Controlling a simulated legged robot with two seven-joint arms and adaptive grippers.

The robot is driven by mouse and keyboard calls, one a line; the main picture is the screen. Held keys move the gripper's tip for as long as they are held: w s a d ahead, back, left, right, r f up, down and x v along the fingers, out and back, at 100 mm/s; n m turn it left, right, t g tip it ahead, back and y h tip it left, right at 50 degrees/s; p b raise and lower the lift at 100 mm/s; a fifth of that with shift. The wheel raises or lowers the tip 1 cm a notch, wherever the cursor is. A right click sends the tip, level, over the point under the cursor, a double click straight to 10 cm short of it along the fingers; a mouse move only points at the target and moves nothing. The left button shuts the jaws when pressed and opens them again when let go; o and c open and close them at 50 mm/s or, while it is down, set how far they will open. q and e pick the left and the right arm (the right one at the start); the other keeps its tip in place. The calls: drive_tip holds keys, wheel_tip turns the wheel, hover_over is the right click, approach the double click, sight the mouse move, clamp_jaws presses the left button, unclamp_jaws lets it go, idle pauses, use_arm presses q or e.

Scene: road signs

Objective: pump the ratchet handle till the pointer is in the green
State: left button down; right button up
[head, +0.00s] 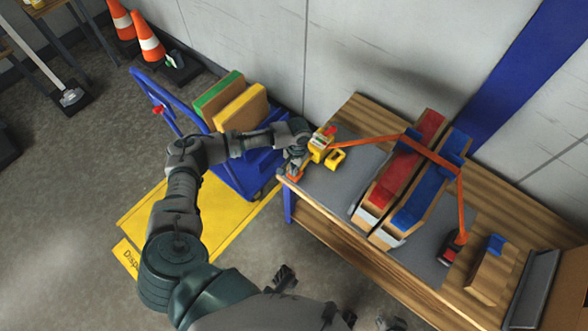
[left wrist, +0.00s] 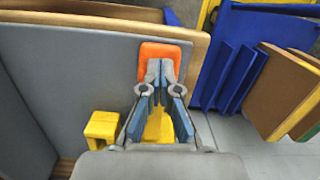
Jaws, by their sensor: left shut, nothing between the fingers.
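The ratchet has a yellow body (head: 319,147) at the left end of the bench, with a red top and a small light panel. Its handle ends in an orange grip (head: 295,175), seen close in the left wrist view (left wrist: 160,55). My left gripper (head: 297,163) is at the handle. In the left wrist view its fingertips (left wrist: 160,72) are together, empty, over or against the orange grip; contact is unclear. The yellow handle part (left wrist: 160,127) shows between and below the fingers. The pointer and green zone are too small to make out. Grey parts at the bottom edge may be my right gripper.
An orange strap (head: 370,139) runs from the ratchet over red (head: 405,160) and blue (head: 425,195) blocks to a red-black fitting (head: 452,246). A yellow block (head: 336,160) sits beside the ratchet. A blue trolley (head: 235,163) holding boards stands left of the bench.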

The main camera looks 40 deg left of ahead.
use_arm(q)
drive_tip(key=shift+w+r, duration=0.25)
drive_tip(key=shift+w, duration=0.35)
drive_tip(key=shift+w+r, duration=0.25)
drive_tip(key=shift+w, duration=0.6)
drive_tip(key=shift+r, duration=0.1)
wheel_tip(320, 180, up, 12)
drive_tip(key=w, duration=0.1)
drive_tip(key=shift+w, duration=0.15)
drive_tip(key=shift+a+f, duration=0.1)
drive_tip(key=shift+f, duration=0.1)
